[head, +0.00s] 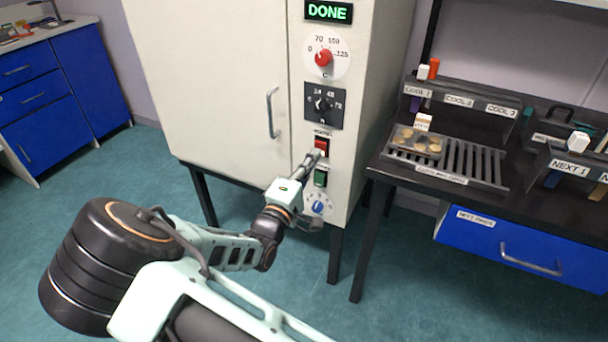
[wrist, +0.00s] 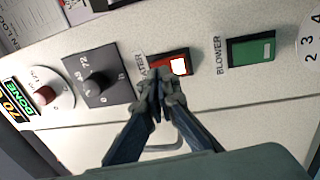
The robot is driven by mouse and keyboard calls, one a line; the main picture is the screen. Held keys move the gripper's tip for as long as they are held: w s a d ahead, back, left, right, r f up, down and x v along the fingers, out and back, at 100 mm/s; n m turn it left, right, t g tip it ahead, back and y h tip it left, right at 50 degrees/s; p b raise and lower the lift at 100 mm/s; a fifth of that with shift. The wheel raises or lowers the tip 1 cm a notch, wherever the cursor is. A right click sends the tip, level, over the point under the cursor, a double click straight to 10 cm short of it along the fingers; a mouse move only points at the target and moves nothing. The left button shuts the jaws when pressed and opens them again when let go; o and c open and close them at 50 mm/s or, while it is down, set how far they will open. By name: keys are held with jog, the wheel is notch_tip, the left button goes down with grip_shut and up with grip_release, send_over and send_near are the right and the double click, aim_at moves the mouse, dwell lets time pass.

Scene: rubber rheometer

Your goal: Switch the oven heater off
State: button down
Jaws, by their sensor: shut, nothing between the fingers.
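The oven (head: 215,75) is a tall cream cabinet with a control strip right of its door. The red heater switch (head: 321,146) is on that strip; in the wrist view the red switch (wrist: 168,64) has a brightly lit patch at its right end. Its label is partly covered by my fingers. My gripper (head: 313,157) is shut and empty, with its tips just at the lower edge of the switch in the head view. In the wrist view my gripper (wrist: 160,85) overlaps the switch's near edge; whether it touches I cannot tell.
The green blower switch (wrist: 251,49) sits beside the heater switch, with a blue knob (head: 318,207) below. A black dial (head: 322,105), a red-knob dial (head: 323,58) and a DONE display (head: 328,11) are above. The door handle (head: 272,112) sticks out left. A black bench (head: 390,170) stands right.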

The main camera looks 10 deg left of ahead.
jog(key=shift+x, duration=0.8)
jog(key=shift+r, duration=0.1)
jog(key=p, duration=0.1)
jog(key=r+g+p, duration=0.1)
jog(key=p, duration=0.1)
jog(key=shift+w+d, duration=0.2)
jog(key=shift+w, duration=0.15)
jog(key=shift+a+f+b, duration=0.1)
jog(key=shift+f+b, duration=0.35)
jog(key=shift+b, duration=0.05)
